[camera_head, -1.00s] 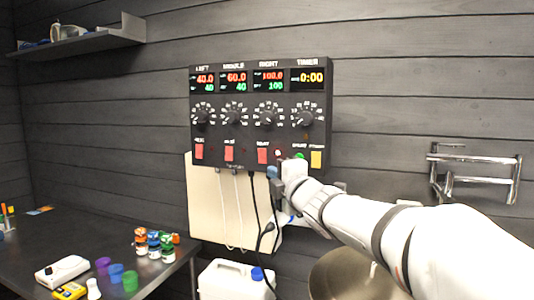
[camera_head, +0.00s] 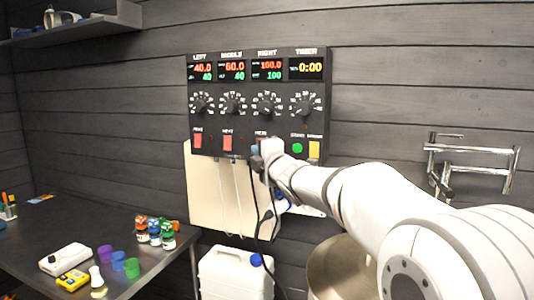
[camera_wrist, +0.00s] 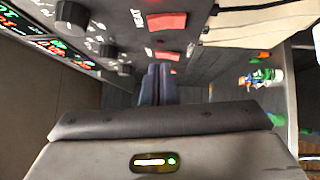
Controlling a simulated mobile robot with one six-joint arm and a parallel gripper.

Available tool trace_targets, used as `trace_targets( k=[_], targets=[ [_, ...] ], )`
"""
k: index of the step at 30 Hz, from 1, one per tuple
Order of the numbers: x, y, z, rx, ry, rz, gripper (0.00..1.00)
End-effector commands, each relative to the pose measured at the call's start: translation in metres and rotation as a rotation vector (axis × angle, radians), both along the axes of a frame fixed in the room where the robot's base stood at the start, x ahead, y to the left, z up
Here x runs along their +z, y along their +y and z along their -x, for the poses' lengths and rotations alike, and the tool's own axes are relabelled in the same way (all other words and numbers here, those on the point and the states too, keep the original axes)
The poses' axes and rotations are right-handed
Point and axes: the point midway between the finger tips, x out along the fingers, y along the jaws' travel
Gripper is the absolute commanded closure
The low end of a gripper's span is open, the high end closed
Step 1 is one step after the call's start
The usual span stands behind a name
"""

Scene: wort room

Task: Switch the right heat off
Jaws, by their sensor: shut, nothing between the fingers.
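The dark control panel (camera_head: 215,123) hangs on the wall, with LEFT, MIDDLE, RIGHT and TIMER columns. The right display (camera_head: 267,69) is lit and reads 100.0 over 100. My gripper (camera_head: 257,151) is at the panel's lower edge, over the right column's red heat switch, which it mostly hides. In the wrist view my gripper (camera_wrist: 157,84) is shut and empty, its dark fingers close to the panel face. A near red switch (camera_wrist: 166,21) labelled HEAT and a farther red switch (camera_wrist: 168,56) show there. I cannot tell whether the fingers touch a switch.
The left red switch (camera_head: 198,141) and middle red switch (camera_head: 227,143) are to the left. A green button (camera_head: 297,148) and yellow switch (camera_head: 314,149) are to the right. Cables hang below. A white canister (camera_head: 235,275), metal pot (camera_head: 340,270) and cluttered table (camera_head: 60,220) are lower down.

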Motion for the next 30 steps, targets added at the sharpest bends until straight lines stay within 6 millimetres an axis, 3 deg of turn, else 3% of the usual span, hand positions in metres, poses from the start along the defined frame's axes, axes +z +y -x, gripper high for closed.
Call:
trace_targets(
  k=[2, 10, 23, 30],
  targets=[
    [0.003, 0.007, -0.014, 0.001, 0.001, 0.0, 1.0],
    [0.007, -0.009, -0.044, -0.002, 0.0, 0.001, 1.0],
    [0.006, -0.011, -0.048, -0.001, 0.0, 0.0, 1.0],
    [0.014, 0.011, -0.048, 0.032, 0.05, -0.018, 1.0]
  ],
)
